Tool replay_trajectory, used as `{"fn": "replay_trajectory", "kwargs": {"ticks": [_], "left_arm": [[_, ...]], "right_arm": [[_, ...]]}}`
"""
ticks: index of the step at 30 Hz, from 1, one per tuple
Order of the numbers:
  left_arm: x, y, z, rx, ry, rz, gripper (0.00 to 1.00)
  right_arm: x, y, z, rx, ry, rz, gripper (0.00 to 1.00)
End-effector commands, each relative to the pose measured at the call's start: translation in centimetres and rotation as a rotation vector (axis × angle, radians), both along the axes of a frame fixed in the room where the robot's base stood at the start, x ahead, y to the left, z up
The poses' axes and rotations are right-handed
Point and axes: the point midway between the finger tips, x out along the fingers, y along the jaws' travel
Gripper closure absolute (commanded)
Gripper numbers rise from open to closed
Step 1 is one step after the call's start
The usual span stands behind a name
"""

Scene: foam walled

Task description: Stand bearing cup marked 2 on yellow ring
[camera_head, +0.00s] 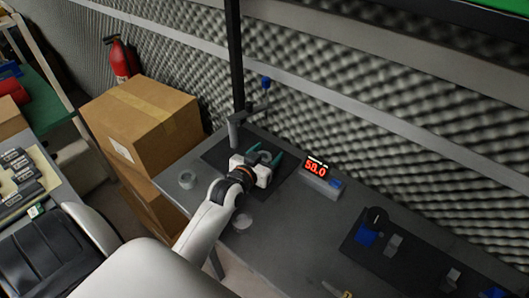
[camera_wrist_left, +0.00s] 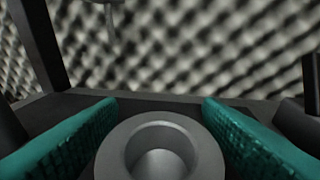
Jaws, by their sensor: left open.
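My left gripper (camera_head: 268,153) is open above the dark mat on the grey table, its teal fingers pointing away. In the left wrist view, a grey bearing cup (camera_wrist_left: 112,155) with a round hollow sits between the two fingers, with a small gap visible on each side at the top. No number can be read on it. No yellow ring can be made out. My right gripper is not in view.
A press-like stand (camera_head: 234,132) with a blue-knobbed lever rises behind my gripper. A display (camera_head: 317,168) reading 58.0 stands to the right. A dark tray (camera_head: 415,262) with blue and grey pieces lies further right. Cardboard boxes (camera_head: 150,115) stand left. The front middle table is mostly clear.

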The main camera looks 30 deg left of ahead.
Motion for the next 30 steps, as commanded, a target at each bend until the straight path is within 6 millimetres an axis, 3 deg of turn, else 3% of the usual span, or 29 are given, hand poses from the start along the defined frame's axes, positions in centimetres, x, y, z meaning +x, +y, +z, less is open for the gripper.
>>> {"fn": "replay_trajectory", "kwargs": {"ticks": [5, 18, 24, 30], "left_arm": [[-1.2, -0.1, 0.4, 0.000, 0.000, 0.001, 0.40], [-9.7, -0.7, 2.1, 0.001, 0.002, 0.000, 0.40], [-11.5, -0.8, 2.5, -0.001, 0.001, 0.000, 0.40], [-11.7, -0.9, 2.7, -0.001, -0.001, 0.000, 0.40]], "right_arm": [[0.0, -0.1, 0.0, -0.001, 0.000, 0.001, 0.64], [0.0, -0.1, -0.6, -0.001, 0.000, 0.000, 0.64], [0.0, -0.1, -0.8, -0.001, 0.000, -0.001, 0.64], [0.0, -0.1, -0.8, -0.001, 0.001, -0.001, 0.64]]}}
